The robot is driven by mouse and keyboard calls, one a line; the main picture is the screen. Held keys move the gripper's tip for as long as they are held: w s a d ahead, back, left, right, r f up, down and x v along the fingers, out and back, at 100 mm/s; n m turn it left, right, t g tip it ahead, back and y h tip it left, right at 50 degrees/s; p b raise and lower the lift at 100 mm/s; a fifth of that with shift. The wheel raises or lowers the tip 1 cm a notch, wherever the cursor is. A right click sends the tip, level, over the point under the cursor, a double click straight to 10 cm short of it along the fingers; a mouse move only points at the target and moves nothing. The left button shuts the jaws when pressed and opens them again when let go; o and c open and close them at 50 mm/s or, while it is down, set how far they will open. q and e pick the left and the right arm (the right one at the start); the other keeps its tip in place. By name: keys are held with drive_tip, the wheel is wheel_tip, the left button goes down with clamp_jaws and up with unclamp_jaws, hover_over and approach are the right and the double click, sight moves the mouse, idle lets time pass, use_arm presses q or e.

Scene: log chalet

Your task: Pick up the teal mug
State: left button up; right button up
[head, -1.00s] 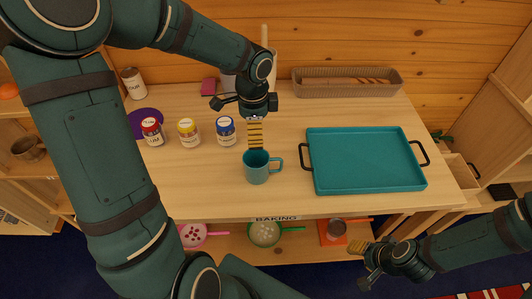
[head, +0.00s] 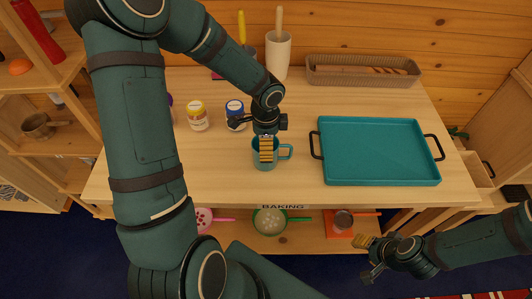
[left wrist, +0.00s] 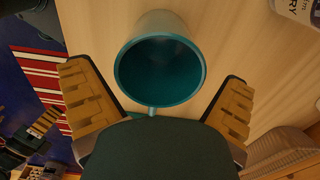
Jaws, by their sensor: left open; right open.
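The teal mug (head: 264,163) stands upright on the light wooden table, its handle to the right in the head view. In the left wrist view the mug (left wrist: 160,65) shows its open rim and dark inside, between and just beyond the two yellow-padded fingers. My left gripper (head: 266,150) is open and over the mug, covering part of it in the head view; its fingers (left wrist: 158,100) stand apart on either side, with no clear contact. My right gripper (head: 366,258) is open and empty, low in front of the table at the right.
A teal tray (head: 380,152) with black handles lies right of the mug. A white-and-yellow jar (head: 198,116) and a blue-lidded jar (head: 235,113) stand to its left. A wicker basket (head: 362,74) and a utensil crock (head: 278,55) stand at the back.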

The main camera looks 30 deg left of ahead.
use_arm(q)
drive_tip(key=shift+f, duration=0.8)
drive_tip(key=c, duration=1)
drive_tip(key=shift+c, duration=0.2)
drive_tip(key=shift+r, duration=0.15)
